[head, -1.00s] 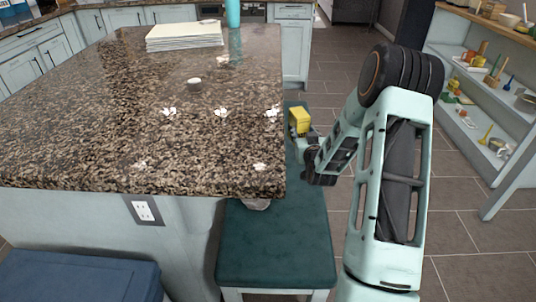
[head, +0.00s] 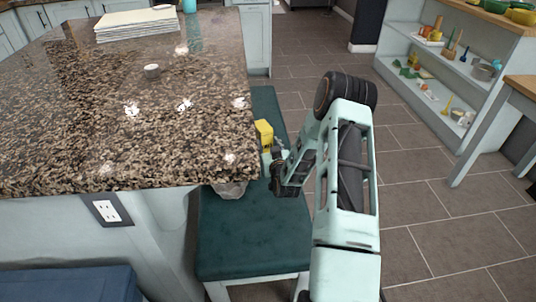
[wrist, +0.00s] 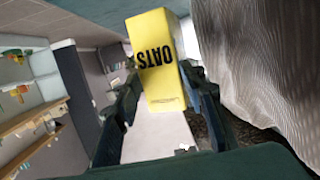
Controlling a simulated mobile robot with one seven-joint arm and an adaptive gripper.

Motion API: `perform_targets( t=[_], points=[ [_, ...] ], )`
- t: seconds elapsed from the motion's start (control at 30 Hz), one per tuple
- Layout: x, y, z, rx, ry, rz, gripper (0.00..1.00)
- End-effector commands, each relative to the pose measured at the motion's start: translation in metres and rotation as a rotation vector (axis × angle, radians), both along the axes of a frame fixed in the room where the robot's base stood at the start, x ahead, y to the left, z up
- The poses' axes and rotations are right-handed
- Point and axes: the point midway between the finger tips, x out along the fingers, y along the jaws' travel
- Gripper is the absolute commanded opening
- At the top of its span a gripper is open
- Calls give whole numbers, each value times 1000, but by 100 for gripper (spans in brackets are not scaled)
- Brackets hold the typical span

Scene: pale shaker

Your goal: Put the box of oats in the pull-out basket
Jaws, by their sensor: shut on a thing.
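The box of oats (wrist: 160,65) is yellow with black "OATS" lettering, which reads upside down in the wrist view. My gripper (wrist: 160,90) is shut on it, with a dark finger on each side. In the head view the yellow box (head: 264,133) is held just past the right edge of the stone countertop, over the teal bench, and my gripper (head: 277,160) is partly hidden by my own arm. I cannot identify a pull-out basket in either view.
An open shelf unit (head: 425,75) is at the right. Tiled floor (head: 415,185) between is clear.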

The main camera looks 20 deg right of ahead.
Motion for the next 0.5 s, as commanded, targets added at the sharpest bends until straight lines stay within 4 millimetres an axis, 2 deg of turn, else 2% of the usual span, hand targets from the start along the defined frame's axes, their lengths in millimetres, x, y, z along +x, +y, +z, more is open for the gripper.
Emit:
perform_targets(
  t=[0.3,0.5],
  points=[
    [0,0,-39,1,0,-1,0],
    [0,0,-38,0,-1,0,0]
  ],
)
